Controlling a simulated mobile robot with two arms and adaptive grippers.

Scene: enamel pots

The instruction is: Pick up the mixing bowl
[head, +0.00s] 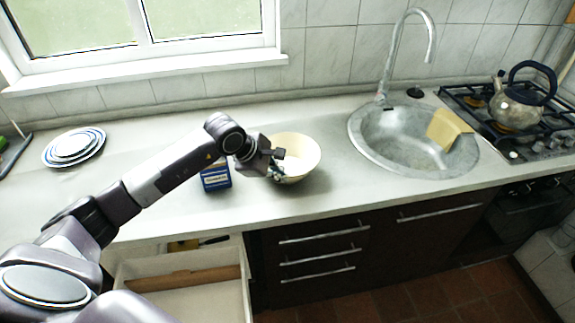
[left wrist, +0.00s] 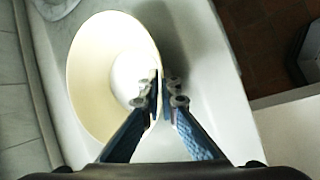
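The mixing bowl (head: 302,152) is cream-coloured and sits upright on the countertop, between the blue box and the sink. My left gripper (head: 277,165) is at the bowl's left front side and hides part of it. In the left wrist view the bowl (left wrist: 95,60) fills the upper left. The fingertips of my left gripper (left wrist: 163,92) are close together with the bowl's rim between them, one finger inside and one outside. The gripper looks shut on the rim. The bowl looks empty. My right gripper is not in view.
A blue box (head: 216,178) stands just left of the bowl, under my forearm. The sink (head: 365,135) is to the right, with a kettle (head: 515,105) on the stove beyond. Stacked plates (head: 73,147) lie at left. An open drawer (head: 190,300) holds a rolling pin (head: 184,279).

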